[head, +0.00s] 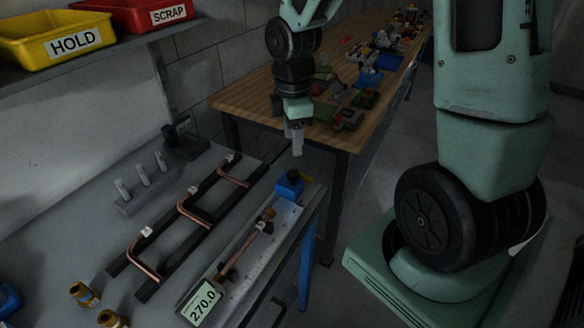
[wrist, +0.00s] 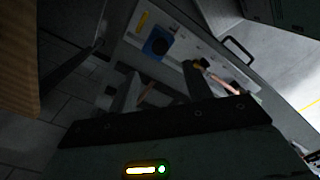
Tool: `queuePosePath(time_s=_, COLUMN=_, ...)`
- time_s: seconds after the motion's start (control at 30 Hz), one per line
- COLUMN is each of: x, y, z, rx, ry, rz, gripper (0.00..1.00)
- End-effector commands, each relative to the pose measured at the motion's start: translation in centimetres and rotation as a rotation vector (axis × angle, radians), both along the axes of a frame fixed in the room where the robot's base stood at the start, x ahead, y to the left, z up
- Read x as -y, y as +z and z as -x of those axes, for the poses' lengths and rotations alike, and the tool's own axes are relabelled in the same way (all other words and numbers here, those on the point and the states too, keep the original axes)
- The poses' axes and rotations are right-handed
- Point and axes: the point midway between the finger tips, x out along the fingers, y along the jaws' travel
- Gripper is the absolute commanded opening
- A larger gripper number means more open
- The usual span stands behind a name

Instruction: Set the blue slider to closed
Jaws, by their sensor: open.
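The blue slider (head: 290,184) is a blue block with a dark knob on top, at the far end of a grey measuring fixture (head: 262,252). In the wrist view the blue slider (wrist: 158,42) shows beyond the fingers, upper centre. A copper tube (head: 246,244) lies along the fixture, apart from the slider. My gripper (head: 297,150) points down above the slider and slightly beyond it, touching nothing that I can see. Its two fingers (wrist: 160,90) stand apart with nothing between them. Whether the slider is at a closed mark cannot be read.
A display reading 270.0 (head: 201,302) is at the fixture's near end. A dark rack (head: 150,262) with bent copper tubes stands to the left. Yellow HOLD (head: 60,38) and red SCRAP (head: 150,14) bins sit on a shelf. A cluttered wooden bench (head: 262,98) stands behind.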

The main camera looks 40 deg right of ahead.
Motion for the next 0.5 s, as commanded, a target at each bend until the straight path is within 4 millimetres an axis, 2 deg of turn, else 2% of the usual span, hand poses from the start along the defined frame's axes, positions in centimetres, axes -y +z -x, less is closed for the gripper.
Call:
queuePosePath(time_s=0.1, x=-0.1, y=-2.8, z=0.1, rx=-0.006, ry=0.001, rz=-0.002, gripper=0.5)
queuePosePath(time_s=0.3, x=-0.1, y=-6.6, z=0.1, rx=-0.005, ry=0.0, rz=-0.001, gripper=0.5)
queuePosePath(time_s=0.5, x=-0.1, y=-9.0, z=0.1, rx=-0.003, ry=0.0, rz=-0.001, gripper=0.5)
